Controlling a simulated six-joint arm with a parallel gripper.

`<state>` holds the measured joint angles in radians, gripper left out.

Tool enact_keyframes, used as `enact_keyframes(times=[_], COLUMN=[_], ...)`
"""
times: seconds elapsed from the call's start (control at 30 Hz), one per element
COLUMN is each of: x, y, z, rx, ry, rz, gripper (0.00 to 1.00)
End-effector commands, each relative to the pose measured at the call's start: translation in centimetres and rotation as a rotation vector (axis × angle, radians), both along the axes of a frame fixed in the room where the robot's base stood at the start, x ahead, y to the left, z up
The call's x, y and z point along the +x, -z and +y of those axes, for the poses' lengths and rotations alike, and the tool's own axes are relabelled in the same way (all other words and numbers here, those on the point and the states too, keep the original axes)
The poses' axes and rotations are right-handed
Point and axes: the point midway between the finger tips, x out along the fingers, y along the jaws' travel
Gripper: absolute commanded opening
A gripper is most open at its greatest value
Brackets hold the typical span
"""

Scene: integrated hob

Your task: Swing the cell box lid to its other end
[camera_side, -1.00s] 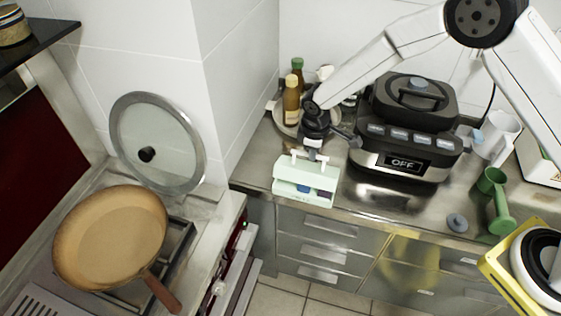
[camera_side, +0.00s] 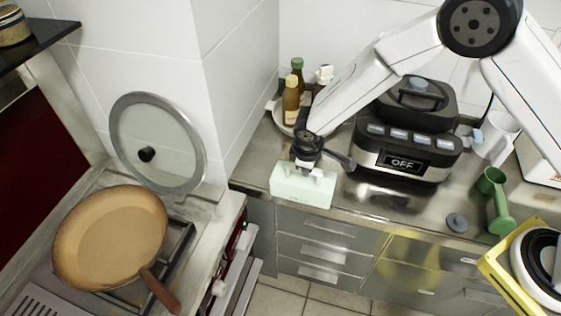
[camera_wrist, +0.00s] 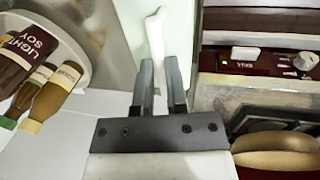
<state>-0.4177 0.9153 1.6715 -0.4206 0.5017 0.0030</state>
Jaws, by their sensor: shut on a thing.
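The pale green cell box (camera_side: 301,192) stands near the front edge of the steel counter. Its lid is down over the front, and no cells show inside. My gripper (camera_side: 306,171) points down at the top of the box and is shut on the lid's white handle. In the wrist view my gripper's two fingers (camera_wrist: 162,88) stand on either side of the white handle (camera_wrist: 155,42). My wrist hides part of the lid in the side view.
The black cooker (camera_side: 405,140) reading OFF stands right of the box. Bottles (camera_side: 291,100) stand on a plate behind it. A green cup-like object (camera_side: 494,195) and a dark knob-like lid (camera_side: 457,222) lie further right. The pan (camera_side: 110,240) sits on the hob at left.

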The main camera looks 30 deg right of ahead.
Motion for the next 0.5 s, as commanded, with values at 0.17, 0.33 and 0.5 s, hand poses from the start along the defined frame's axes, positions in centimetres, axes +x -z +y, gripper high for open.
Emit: enact_keyframes(times=[0.17,0.33,0.5], x=[-1.01,-1.04,-0.97], y=[0.98,0.98,0.91], z=[0.0,-0.09,-0.13], rx=[-0.005,-0.007,-0.008], ry=[0.001,0.002,0.002], rz=[0.023,0.026,0.024], gripper=[0.0,0.0,0.53])
